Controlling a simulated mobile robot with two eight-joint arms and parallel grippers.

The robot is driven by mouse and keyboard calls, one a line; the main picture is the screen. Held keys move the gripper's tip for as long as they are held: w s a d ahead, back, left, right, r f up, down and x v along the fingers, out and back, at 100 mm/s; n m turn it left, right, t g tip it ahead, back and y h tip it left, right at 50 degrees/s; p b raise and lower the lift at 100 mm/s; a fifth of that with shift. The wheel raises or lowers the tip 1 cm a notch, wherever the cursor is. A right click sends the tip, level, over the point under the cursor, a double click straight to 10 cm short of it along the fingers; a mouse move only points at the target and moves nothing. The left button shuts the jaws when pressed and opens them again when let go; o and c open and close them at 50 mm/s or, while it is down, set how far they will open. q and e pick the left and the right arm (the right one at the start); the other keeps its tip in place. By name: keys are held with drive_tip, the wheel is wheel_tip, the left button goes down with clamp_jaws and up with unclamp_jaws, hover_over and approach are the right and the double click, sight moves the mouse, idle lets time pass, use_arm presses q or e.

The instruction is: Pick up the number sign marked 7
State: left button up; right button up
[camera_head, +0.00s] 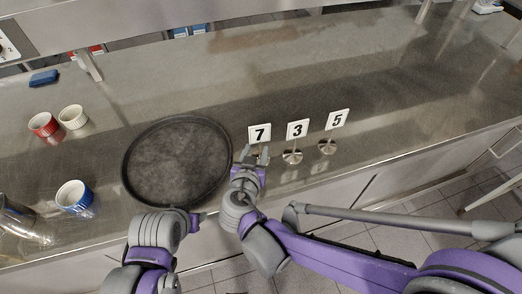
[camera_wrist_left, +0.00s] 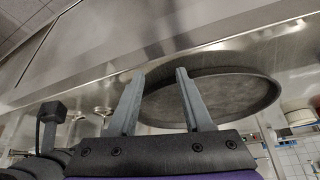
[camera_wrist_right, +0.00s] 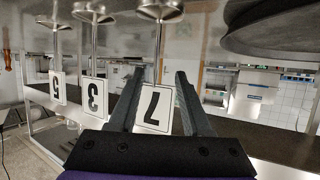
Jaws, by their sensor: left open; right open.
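The number sign marked 7 (camera_head: 259,133) stands upright on the steel counter, a white card on a thin stem with a round base. In the right wrist view the 7 sign (camera_wrist_right: 157,107) appears upside down between the open fingers. My right gripper (camera_head: 257,156) is open just in front of the 7 sign and hides most of its stem and base in the head view; I cannot tell whether it touches. My left gripper (camera_wrist_left: 155,100) is open and empty at the counter's front, below the dark round tray (camera_head: 226,172).
Signs marked 3 (camera_head: 297,129) and 5 (camera_head: 337,119) stand to the right of the 7. A blue ramekin (camera_head: 75,197), red ramekin (camera_head: 43,125) and white ramekin (camera_head: 73,117) stand left of the tray. The counter behind the signs is clear.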

sight(261, 142)
drive_tip(key=shift+x, duration=0.8)
drive_tip(key=x, duration=0.5)
drive_tip(key=shift+w+d+f, duration=0.15)
drive_tip(key=shift+d+f, duration=0.15)
drive_tip(key=shift+f, duration=0.2)
clamp_jaws()
idle(0.3)
